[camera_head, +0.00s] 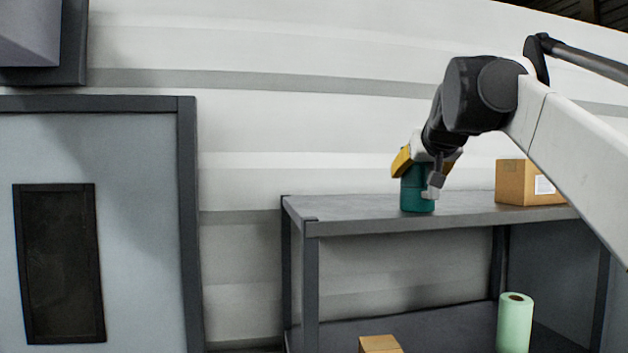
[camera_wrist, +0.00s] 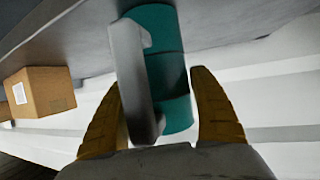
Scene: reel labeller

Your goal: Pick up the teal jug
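The teal jug (camera_head: 417,190) stands upright on the top shelf of a grey rack (camera_head: 350,210). It has a light grey handle (camera_head: 433,187) on its right side. My gripper (camera_head: 428,168) is above and around the upper part of the jug. In the wrist view the jug (camera_wrist: 168,70) lies between the two yellow fingers of my gripper (camera_wrist: 160,110), with its grey handle (camera_wrist: 130,80) towards the left finger. The right finger shows a gap to the jug. The fingers are apart and I see no firm contact on both sides.
A cardboard box (camera_head: 525,183) with a white label stands right of the jug on the same shelf; it also shows in the wrist view (camera_wrist: 40,92). Below are a pale green roll (camera_head: 514,325) and another box (camera_head: 380,344). A grey cabinet (camera_head: 140,230) stands at left.

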